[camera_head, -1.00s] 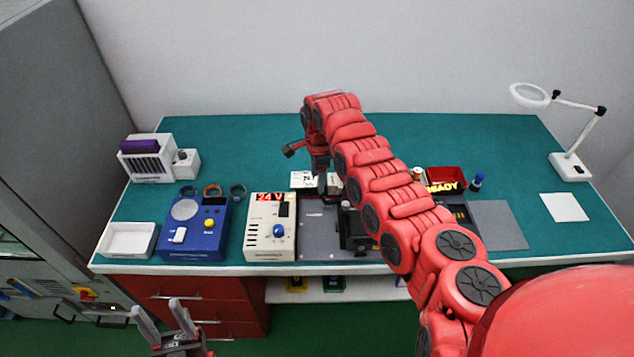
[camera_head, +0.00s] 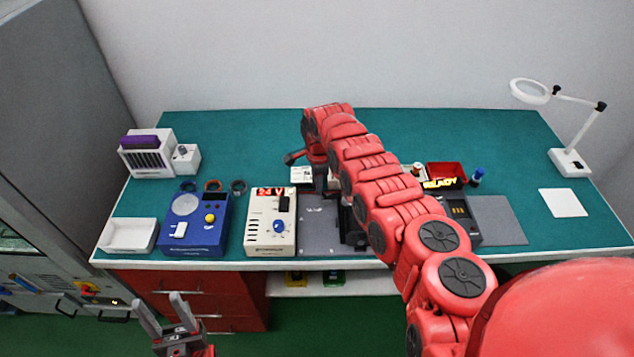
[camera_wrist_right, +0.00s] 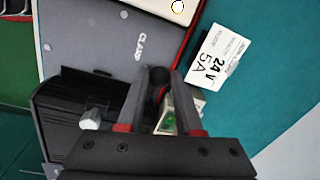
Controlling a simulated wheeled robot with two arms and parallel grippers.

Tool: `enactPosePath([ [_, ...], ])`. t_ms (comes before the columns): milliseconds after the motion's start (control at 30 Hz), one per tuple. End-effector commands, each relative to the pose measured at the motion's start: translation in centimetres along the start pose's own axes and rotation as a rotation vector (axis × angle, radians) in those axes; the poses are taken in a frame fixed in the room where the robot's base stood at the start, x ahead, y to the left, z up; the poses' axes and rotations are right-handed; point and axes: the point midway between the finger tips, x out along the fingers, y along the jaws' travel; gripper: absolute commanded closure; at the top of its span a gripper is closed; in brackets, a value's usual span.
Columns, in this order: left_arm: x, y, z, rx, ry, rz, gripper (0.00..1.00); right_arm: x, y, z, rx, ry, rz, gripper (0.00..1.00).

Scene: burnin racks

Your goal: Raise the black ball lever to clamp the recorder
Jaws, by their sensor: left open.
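In the right wrist view, the black ball lever (camera_wrist_right: 158,86) shows as a dark rounded end between the fingers of my right gripper (camera_wrist_right: 164,74). The fingers are apart, with a gap beside the lever; I cannot tell if either touches it. The grey plate (camera_wrist_right: 105,45) marked CLAMP lies beyond. A black ridged unit (camera_wrist_right: 70,100), possibly the recorder, lies left of the gripper. In the head view, my right arm hides most of this fixture and the lever. My left gripper (camera_head: 157,308) is open and empty, in front of the bench.
A white 24 V supply (camera_head: 258,222) and a blue box (camera_head: 185,238) stand left of the grey plate. A white label card (camera_wrist_right: 222,58) lies beside the fixture. A red bin (camera_head: 446,172) and a magnifier lamp (camera_head: 568,160) are to the right. The bench back is clear.

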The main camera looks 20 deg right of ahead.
Motion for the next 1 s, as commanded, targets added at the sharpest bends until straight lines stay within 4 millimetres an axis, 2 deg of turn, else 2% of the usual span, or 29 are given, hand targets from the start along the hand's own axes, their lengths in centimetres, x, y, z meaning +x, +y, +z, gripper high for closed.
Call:
enactPosePath([
  [33, 0.0, 0.0, 0.0, 0.0, 0.0, 0.0, 0.47, 0.0, 0.0, -0.01, 0.0, 0.0, 0.0, 0.9],
  [100, 0.0, 0.0, 0.0, 0.0, 0.0, 0.0, 0.47, 0.0, 0.0, -0.02, 0.0, 0.0, 0.0, 1.0],
  [1000, 0.0, 0.0, -0.01, 0.0, 0.0, 0.0, 0.47, -0.02, -0.01, -0.03, 0.0, 0.0, 0.0, 1.0],
])
